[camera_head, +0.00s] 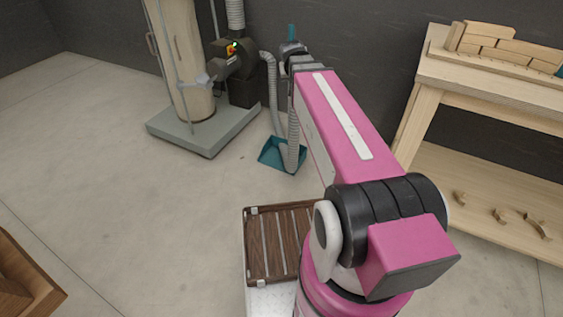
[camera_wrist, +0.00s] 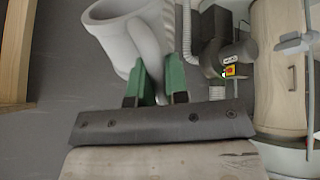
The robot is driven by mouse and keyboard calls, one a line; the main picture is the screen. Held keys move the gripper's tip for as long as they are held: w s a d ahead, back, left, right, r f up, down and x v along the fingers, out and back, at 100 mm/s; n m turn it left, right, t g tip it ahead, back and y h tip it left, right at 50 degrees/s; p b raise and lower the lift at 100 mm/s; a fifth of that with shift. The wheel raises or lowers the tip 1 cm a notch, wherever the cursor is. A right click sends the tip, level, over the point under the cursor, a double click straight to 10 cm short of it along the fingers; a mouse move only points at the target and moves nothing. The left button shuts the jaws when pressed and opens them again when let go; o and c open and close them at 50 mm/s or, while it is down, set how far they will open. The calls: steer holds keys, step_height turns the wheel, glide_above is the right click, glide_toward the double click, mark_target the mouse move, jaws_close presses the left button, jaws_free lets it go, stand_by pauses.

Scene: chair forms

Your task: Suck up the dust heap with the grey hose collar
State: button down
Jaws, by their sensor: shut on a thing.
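The light grey hose collar (camera_wrist: 122,38), a wide-mouthed tube, is between the two green fingers of my gripper (camera_wrist: 155,88) in the wrist view. In the head view, my arm mostly hides the gripper and collar. A ribbed grey hose (camera_head: 291,130) loops down from the extractor and rises again toward the arm's far end. It passes in front of a teal dustpan-like tray (camera_head: 268,155) on the floor. I cannot make out a dust heap in either view.
The dust extractor (camera_head: 243,75), with a green light, and its beige bag (camera_head: 183,60) stand on a grey base (camera_head: 208,140) at the back. A wooden bench (camera_head: 428,75) stands right, with wood scraps on its lower shelf.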

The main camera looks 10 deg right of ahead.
steer(key=shift+r, duration=5)
